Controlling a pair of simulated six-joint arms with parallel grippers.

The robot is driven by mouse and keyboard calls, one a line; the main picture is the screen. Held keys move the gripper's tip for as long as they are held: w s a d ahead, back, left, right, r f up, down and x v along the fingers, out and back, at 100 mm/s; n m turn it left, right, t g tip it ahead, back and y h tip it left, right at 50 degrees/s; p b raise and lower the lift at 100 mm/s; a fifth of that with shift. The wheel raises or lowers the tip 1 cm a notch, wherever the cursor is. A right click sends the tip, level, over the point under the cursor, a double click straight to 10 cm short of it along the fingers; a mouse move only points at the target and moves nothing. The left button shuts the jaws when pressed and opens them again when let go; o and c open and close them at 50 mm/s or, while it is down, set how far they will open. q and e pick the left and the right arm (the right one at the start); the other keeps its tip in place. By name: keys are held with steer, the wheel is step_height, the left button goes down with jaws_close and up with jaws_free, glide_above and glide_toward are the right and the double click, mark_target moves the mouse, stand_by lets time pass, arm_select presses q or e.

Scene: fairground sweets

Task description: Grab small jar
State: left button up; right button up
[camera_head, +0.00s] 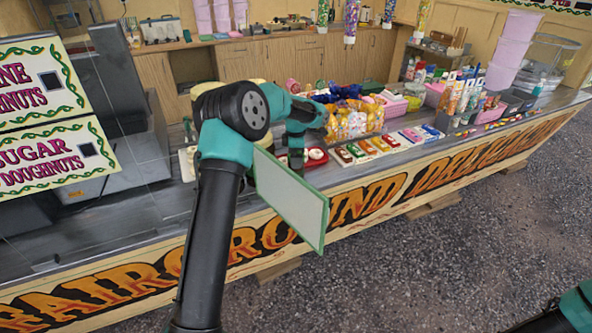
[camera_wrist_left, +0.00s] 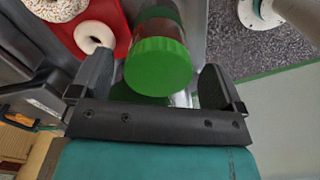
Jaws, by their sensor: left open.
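A small jar with a ribbed green lid (camera_wrist_left: 158,66) and a reddish-brown body stands out in the left wrist view. My left gripper (camera_wrist_left: 155,82) is open, with one dark finger on each side of the jar's lid. The fingers look apart from the lid, though the gap on the right side is narrow. In the head view my left gripper (camera_head: 295,158) points down over the counter, and the jar cannot be made out there. My right gripper is not in view; only part of my right arm shows at the bottom right corner.
A red tray (camera_wrist_left: 115,15) with doughnuts (camera_wrist_left: 92,37) lies beside the jar. A pale panel (camera_head: 290,200) appears in front of the counter near my left arm. Small boxes (camera_head: 380,145) and a bag of colourful sweets (camera_head: 352,120) stand to the right. Wooden cupboards line the back.

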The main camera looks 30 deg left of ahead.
arm_select(q)
step_height(320, 180, down, 3)
steer(key=shift+f, duration=0.15)
stand_by(0.4)
steer(key=c, duration=1.3)
steer(key=shift+c, duration=0.2)
steer(key=shift+w+r, duration=0.1)
steer(key=shift+r, duration=0.1)
step_height(320, 180, up, 10)
steer(key=shift+f, duration=0.15)
